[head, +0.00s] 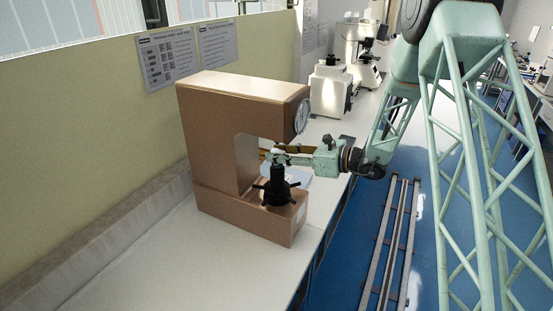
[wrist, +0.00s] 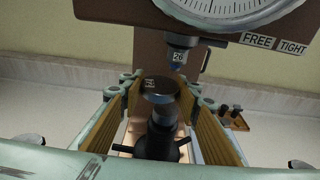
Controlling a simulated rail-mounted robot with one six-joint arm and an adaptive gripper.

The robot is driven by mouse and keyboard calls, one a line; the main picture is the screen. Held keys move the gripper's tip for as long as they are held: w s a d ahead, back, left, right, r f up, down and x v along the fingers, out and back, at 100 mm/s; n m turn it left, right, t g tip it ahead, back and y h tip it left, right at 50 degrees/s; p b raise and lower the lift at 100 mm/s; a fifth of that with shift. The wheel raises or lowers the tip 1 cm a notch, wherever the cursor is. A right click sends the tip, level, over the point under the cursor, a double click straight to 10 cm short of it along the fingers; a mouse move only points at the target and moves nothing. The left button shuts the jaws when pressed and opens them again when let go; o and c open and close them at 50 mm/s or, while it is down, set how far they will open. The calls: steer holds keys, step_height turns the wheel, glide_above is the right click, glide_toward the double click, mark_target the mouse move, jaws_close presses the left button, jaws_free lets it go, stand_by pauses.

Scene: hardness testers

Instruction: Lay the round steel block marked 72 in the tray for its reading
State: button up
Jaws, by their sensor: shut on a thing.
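A round dark steel block (wrist: 162,88) with a small white label sits between the finger pads of my gripper (wrist: 158,98) in the wrist view. The label is too small to read surely. My gripper is shut on the block, right above the black screw post (wrist: 160,138) of the hardness tester; I cannot tell whether block and post touch. In the head view my gripper (head: 277,155) reaches into the mouth of the brown tester (head: 215,130) from the right. I cannot make out the tray surely.
A small wooden holder with dark pegs (wrist: 235,119) stands right of the post in the wrist view. The tester's dial (head: 301,116) overhangs the work space. White instruments (head: 330,88) stand farther back. The bench front (head: 170,255) is clear.

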steer(key=shift+w+a+f, duration=0.1)
steer(key=shift+w+a, duration=0.05)
steer(key=shift+w, duration=0.3)
steer(key=shift+w+a+f, duration=0.1)
steer(key=shift+w+a, duration=0.05)
steer(key=shift+w, duration=0.3)
steer(key=shift+f, duration=1.4)
steer(key=shift+f, duration=0.2)
steer(key=o, duration=1)
steer(key=shift+s, duration=0.1)
steer(key=shift+o, duration=0.2)
steer(key=shift+d+r+p, duration=0.1)
steer(key=shift+d+p, duration=0.15)
steer(key=shift+p, duration=0.05)
steer(key=b+v, duration=0.1)
steer(key=v, duration=1.2)
steer(key=shift+s, duration=0.3)
